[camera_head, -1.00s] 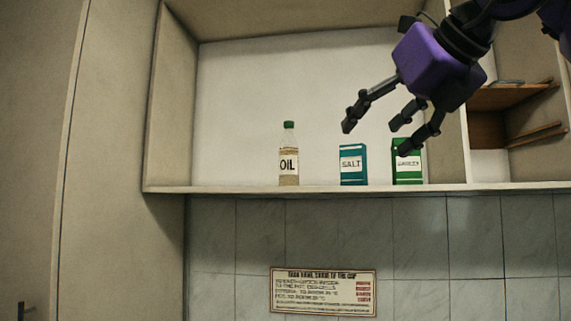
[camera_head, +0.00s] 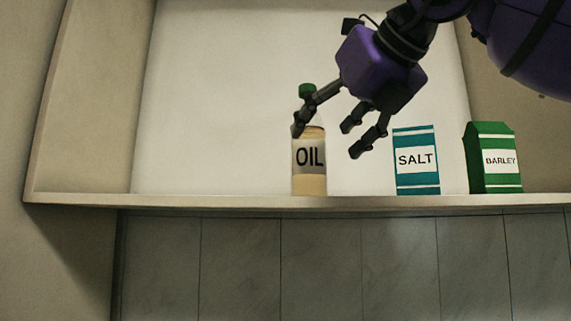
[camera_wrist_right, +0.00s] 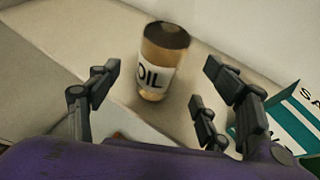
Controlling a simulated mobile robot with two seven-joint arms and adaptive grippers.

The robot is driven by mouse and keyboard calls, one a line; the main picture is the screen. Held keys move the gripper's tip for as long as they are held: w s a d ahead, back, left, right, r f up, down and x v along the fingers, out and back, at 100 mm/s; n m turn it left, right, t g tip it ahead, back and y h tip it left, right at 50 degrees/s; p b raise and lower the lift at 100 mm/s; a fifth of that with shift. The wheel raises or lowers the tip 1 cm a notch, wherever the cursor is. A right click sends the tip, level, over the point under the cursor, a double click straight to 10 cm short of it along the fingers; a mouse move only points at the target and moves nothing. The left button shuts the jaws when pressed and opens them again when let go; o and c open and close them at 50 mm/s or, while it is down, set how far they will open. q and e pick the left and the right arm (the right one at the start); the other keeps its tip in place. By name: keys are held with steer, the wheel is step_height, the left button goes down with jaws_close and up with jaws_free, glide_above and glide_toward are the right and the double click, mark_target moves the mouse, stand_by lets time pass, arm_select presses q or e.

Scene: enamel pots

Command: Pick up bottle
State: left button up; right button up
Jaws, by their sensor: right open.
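The bottle (camera_head: 309,178), clear with a green cap and an "OIL" label, stands upright on the shelf. My right gripper (camera_head: 328,140) is open and empty, up in front of the shelf. In the head view one of its fingers covers part of the bottle's neck and upper left side. In the right wrist view the bottle (camera_wrist_right: 157,82) shows beyond the spread fingers of the right gripper (camera_wrist_right: 160,95), with a gap on both sides. I cannot tell how far in front of the fingers it stands. My left gripper is not in view.
A teal SALT box (camera_head: 416,177) stands on the shelf (camera_head: 220,202) right of the bottle, and a green BARLEY box (camera_head: 492,180) further right. The SALT box also shows in the right wrist view (camera_wrist_right: 281,124). The shelf left of the bottle is clear.

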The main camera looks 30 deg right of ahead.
mark_target(309, 153)
steer(key=shift+p+x, duration=0.65)
steer(key=shift+x, duration=2.95)
steer(key=shift+c, duration=0.3)
steer(key=c, duration=1.7)
steer(key=shift+r, duration=0.15)
jaws_close()
steer(key=shift+d, duration=0.1)
